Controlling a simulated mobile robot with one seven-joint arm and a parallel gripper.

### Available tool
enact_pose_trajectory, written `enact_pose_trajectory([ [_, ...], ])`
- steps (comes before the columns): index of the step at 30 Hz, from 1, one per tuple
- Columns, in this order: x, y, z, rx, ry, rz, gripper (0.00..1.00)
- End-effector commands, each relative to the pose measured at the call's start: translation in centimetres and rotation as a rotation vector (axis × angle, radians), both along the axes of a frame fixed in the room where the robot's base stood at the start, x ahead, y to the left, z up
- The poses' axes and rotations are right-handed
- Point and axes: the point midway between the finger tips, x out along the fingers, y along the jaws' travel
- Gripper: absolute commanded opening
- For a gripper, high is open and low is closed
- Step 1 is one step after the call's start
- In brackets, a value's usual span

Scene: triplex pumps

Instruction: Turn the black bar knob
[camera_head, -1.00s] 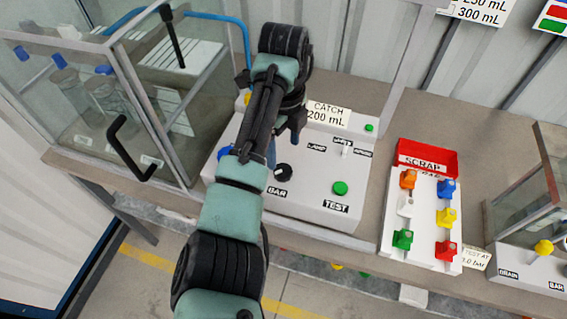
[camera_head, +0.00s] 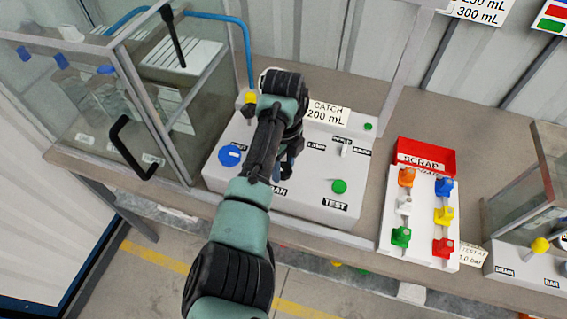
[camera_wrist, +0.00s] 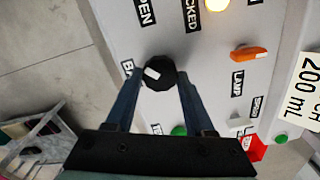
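The black bar knob (camera_wrist: 160,73) is a dark round knob with a white mark on its face, on the white panel (camera_wrist: 205,60) beside a partly hidden label. My gripper (camera_wrist: 160,84) is open. Its two blue fingers lie on either side of the knob in the wrist view, with the tips close to it. I cannot tell whether they touch it.
Near the knob are an orange lamp lever (camera_wrist: 248,53), a lit lamp (camera_wrist: 216,4) and a green TEST button (camera_head: 339,186). A blue knob (camera_head: 230,155) is to the left. A glass case (camera_head: 130,110) stands left, a valve rack (camera_head: 420,218) right.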

Motion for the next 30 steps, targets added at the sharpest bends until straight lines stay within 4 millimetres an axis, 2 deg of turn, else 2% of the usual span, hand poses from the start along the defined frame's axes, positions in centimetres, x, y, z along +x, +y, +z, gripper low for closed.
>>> enact_pose_trajectory([
  [1,-0.01,0.01,0.02,0.001,0.001,0.0,0.42],
  [8,-0.02,0.03,0.04,0.001,0.001,0.0,0.01],
  [20,-0.01,-0.01,0.13,0.001,0.002,0.073,0.0],
  [30,0.05,-0.09,0.24,0.0,0.002,0.336,0.0],
])
